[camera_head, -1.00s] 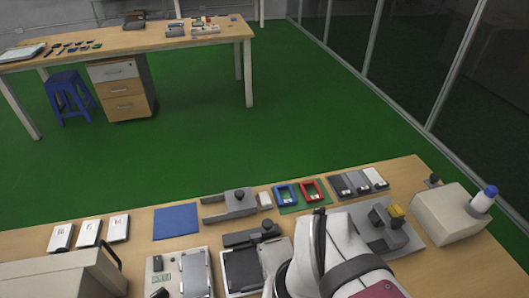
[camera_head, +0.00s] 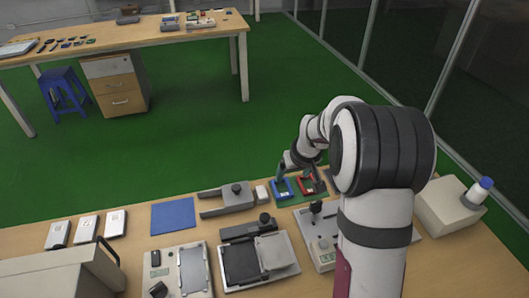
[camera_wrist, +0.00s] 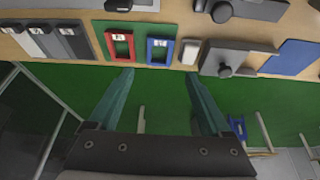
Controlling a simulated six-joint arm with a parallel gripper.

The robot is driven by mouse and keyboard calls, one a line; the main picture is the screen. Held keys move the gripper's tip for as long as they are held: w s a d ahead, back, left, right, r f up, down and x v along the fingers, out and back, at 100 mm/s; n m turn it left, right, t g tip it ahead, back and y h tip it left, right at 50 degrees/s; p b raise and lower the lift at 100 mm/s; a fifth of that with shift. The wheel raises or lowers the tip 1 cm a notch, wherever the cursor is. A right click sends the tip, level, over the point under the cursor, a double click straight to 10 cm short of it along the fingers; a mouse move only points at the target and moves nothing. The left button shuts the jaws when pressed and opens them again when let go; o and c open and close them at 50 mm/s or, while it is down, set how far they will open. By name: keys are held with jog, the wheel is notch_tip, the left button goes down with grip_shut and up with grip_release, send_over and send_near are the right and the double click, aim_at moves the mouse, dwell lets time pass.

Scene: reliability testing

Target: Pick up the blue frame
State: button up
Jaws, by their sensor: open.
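The blue frame (camera_head: 283,196) lies flat on a green mat (camera_head: 312,199) near the far edge of the table. In the wrist view the blue frame (camera_wrist: 151,52) shows whole, with a white label at its top. A red frame (camera_wrist: 110,47) lies beside it, on its left there and on its right in the head view. My gripper (camera_wrist: 159,74) is open and empty, with its two teal fingers spread apart. In the wrist view the fingertips fall just below and either side of the blue frame. In the head view my gripper hangs over the frames and partly covers the red one.
A small white block (camera_wrist: 190,53) and a grey fork-shaped fixture (camera_wrist: 238,60) lie on the blue frame's other side. Dark and grey cases (camera_wrist: 48,41) stand beyond the red frame. A blue mat (camera_head: 173,216) lies farther left. Green floor lies beyond the table edge.

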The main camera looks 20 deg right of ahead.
aim_at(282, 191)
jog(key=x, duration=1.4)
jog(key=shift+w+f, duration=0.2)
jog(key=shift+w, duration=0.3)
jog(key=c, duration=1)
jog(key=shift+r, duration=0.1)
